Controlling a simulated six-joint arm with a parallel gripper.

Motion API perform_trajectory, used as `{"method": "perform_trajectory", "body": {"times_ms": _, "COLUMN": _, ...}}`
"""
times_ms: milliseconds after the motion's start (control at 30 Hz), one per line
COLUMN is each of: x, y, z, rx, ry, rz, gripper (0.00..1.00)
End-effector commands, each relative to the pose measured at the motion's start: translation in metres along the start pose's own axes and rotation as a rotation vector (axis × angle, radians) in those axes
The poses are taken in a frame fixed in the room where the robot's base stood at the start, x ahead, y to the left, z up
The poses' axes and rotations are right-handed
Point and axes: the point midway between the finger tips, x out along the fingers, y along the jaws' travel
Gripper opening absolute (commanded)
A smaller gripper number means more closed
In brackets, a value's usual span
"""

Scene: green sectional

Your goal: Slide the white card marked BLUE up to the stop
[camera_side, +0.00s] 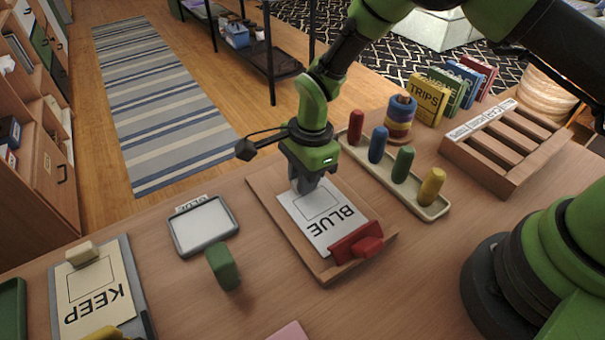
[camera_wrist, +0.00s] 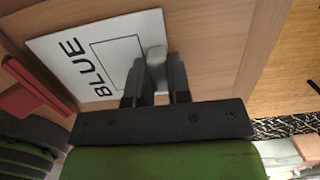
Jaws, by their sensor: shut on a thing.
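The white card marked BLUE (camera_side: 318,222) lies flat on a wooden board with raised edges (camera_side: 263,203). My gripper (camera_side: 304,186) is over the card's far end, pointing down. It is shut on a pale grey knob (camera_wrist: 157,58) at the card's unlettered end. The fingers partly hide the knob.
A tray of coloured pegs (camera_side: 397,183) stands close to the board's right. A green block (camera_side: 222,266) and a grey-framed white panel (camera_side: 203,226) lie left. A KEEP card (camera_side: 95,290) is at lower left. A slotted wooden rack (camera_side: 505,150) is at right.

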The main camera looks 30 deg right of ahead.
Motion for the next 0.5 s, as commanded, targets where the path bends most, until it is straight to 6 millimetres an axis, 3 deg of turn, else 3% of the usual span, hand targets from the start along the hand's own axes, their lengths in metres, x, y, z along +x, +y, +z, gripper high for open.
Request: {"method": "perform_trajectory", "body": {"times_ms": 500, "x": 0.0, "y": 0.018, "z": 0.0, "rx": -0.001, "ry": 0.0, "rz": 0.0, "gripper": 0.0}}
